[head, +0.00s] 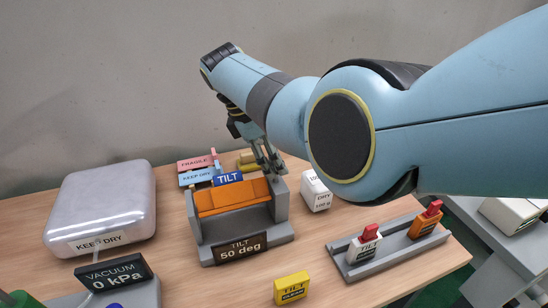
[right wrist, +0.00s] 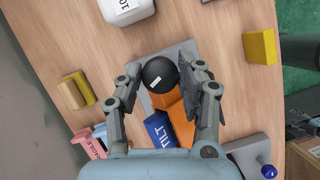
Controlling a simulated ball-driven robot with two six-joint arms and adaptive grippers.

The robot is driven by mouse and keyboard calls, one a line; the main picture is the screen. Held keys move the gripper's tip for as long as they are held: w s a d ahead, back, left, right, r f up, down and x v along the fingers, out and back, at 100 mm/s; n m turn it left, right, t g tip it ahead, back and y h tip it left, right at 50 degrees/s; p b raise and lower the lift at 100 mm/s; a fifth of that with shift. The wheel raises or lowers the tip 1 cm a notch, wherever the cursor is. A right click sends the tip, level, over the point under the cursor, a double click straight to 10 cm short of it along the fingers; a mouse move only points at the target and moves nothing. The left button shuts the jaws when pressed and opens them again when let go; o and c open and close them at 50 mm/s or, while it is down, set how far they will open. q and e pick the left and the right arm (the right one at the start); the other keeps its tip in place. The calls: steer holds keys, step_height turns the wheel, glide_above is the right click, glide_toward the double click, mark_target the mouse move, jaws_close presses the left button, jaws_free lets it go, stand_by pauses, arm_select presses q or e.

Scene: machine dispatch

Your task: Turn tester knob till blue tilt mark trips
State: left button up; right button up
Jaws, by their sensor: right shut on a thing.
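The tilt tester has a grey frame (head: 281,233) with an orange cradle (head: 230,196) and a sign (head: 240,248) reading "TILT 50 deg". A blue tilt mark (head: 227,178) labelled TILT shows at the cradle's back edge, and also in the right wrist view (right wrist: 160,129); whether it has tripped I cannot tell. My right gripper (right wrist: 160,68) is shut on the knob, one finger on each side. It reaches down at the tester's right end (head: 268,165). My left gripper is not in view.
Left is a clear-wrapped white KEEP DRY pack (head: 104,205) with a vacuum sign (head: 113,273) reading 0 kPa. Pink and light-blue blocks stand behind. A yellow TILT block (head: 291,288) and grey rack (head: 396,249) stand in front.

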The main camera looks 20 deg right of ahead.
stand_by(0.5)
steer(key=o, duration=1.1)
